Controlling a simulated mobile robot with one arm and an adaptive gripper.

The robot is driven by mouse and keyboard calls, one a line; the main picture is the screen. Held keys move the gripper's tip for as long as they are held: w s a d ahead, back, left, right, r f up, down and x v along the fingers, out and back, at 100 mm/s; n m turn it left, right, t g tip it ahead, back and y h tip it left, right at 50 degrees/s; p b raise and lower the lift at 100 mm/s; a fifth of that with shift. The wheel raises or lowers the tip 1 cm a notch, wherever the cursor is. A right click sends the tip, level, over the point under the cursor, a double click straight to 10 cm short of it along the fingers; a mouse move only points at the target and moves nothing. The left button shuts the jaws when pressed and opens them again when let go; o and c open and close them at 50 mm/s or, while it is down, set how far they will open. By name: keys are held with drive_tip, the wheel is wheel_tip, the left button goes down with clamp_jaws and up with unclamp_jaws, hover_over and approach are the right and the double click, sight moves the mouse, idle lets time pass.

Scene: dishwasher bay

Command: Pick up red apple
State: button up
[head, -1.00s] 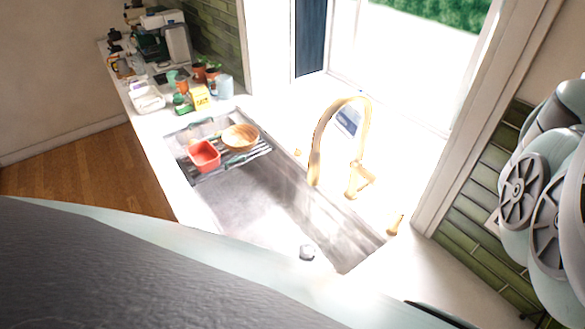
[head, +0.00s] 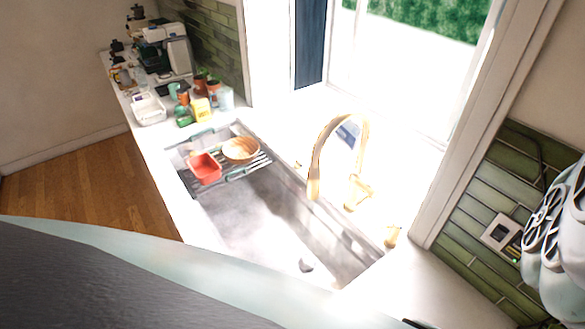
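I cannot make out a red apple in the head view. The one clearly red thing is a square bowl (head: 205,168) on the drying rack at the far end of the sink. A round wooden bowl (head: 240,149) sits beside it on the rack. Parts of my arm show at the right edge. My gripper's fingers are not in view.
The steel sink (head: 262,215) is set in a white counter, with a gold faucet (head: 316,165) at its window side. Cups, plants, a white container (head: 148,109) and a coffee machine (head: 165,50) crowd the far counter. A wall outlet (head: 503,236) is at right.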

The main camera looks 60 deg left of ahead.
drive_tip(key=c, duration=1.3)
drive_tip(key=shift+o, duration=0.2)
